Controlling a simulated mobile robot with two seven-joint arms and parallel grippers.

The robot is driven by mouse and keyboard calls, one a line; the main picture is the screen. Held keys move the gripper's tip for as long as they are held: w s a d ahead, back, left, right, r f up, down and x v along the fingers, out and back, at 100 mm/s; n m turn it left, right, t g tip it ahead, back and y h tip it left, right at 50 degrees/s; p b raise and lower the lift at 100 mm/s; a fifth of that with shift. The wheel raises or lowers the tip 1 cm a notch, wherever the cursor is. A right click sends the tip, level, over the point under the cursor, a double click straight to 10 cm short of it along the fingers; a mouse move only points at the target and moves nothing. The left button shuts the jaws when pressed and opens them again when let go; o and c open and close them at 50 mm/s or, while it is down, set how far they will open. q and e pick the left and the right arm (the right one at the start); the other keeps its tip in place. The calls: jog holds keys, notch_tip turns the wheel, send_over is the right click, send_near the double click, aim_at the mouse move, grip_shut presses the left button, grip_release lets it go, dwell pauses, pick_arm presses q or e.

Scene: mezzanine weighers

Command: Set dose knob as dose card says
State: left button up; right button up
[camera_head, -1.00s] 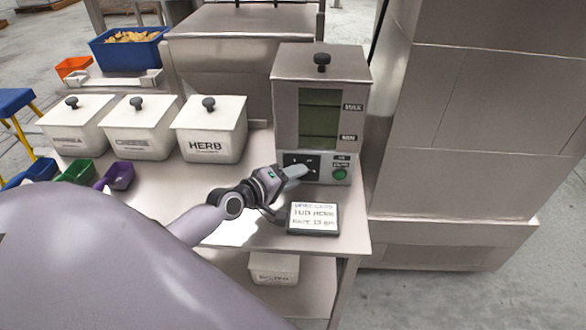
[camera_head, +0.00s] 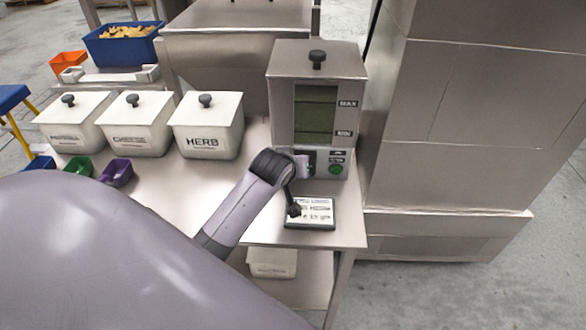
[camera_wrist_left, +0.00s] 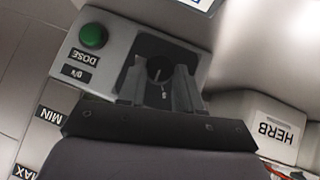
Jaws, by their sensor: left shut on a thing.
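The dose unit (camera_head: 281,110) is a steel hopper with MAX and MIN windows. Its front panel has a green button (camera_head: 337,169), which also shows beside the DOSE label in the left wrist view (camera_wrist_left: 93,36). My left gripper (camera_head: 304,164) is at the panel. In the left wrist view my left gripper (camera_wrist_left: 160,80) has its fingers on both sides of the dark round dose knob (camera_wrist_left: 158,67) and is shut on it. The knob's scale is mostly hidden. The dose card (camera_head: 322,214) lies below the panel, partly covered by my wrist; its text is too small to read surely. My right gripper is out of view.
White lidded bins, including CHEESE (camera_head: 136,128) and HERB (camera_head: 207,130), stand left of the unit. A tall steel cabinet (camera_head: 460,130) stands close on the right. A white bin (camera_head: 271,263) sits on the lower shelf.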

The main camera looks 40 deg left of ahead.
pick_arm(q)
jog(key=y, duration=0.1)
jog(key=m+g+y, duration=0.1)
jog(key=d+m+g+y, duration=0.1)
jog(key=shift+w+y, duration=0.25)
jog(key=shift+y, duration=0.15)
jog(key=m+g+y, duration=0.1)
jog(key=m+y, duration=0.1)
jog(key=y, duration=0.1)
jog(key=shift+w+d+f+g, duration=0.2)
jog(key=shift+d+g, duration=0.1)
jog(key=shift+g, duration=0.1)
jog(key=m+y+b, duration=0.2)
jog(key=shift+w+d+f+g+y, duration=0.1)
jog(key=shift+d+f+g+y, duration=0.05)
jog(key=shift+f+g+y, duration=0.25)
jog(key=shift+f+m+g+y+b, duration=0.2)
jog(key=shift+m+g+y+b, duration=0.1)
jog(key=shift+m+y+b, duration=1.1)
jog(key=shift+y, duration=0.3)
jog(key=o, duration=1)
jog(key=shift+o, duration=0.2)
jog(key=shift+d, duration=0.1)
jog(key=shift+b+v, duration=0.7)
jog(key=shift+v, duration=2.8)
